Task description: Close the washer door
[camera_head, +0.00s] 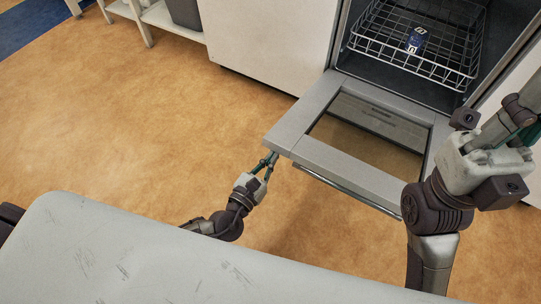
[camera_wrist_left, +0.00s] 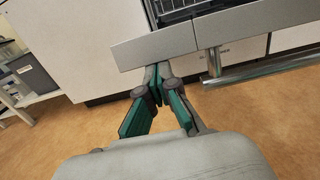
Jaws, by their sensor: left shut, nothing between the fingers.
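The washer door (camera_head: 313,152) hangs open, folded down to about level, with a frame around a see-through window and a bar handle along its outer edge. My left gripper (camera_head: 271,158) is shut and empty, with its fingertips at the door's outer left corner. In the left wrist view the fingertips (camera_wrist_left: 157,70) are just under the edge of the door (camera_wrist_left: 155,49); I cannot tell whether they touch it. The handle (camera_wrist_left: 262,71) is to their right. My right arm stands over the door's right side in the head view; its fingertips are not clearly seen.
A white cabinet (camera_head: 268,38) stands left of the washer. A white shelf (camera_head: 152,17) with a grey bin (camera_head: 186,12) is at the upper left. The floor left of the door is clear.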

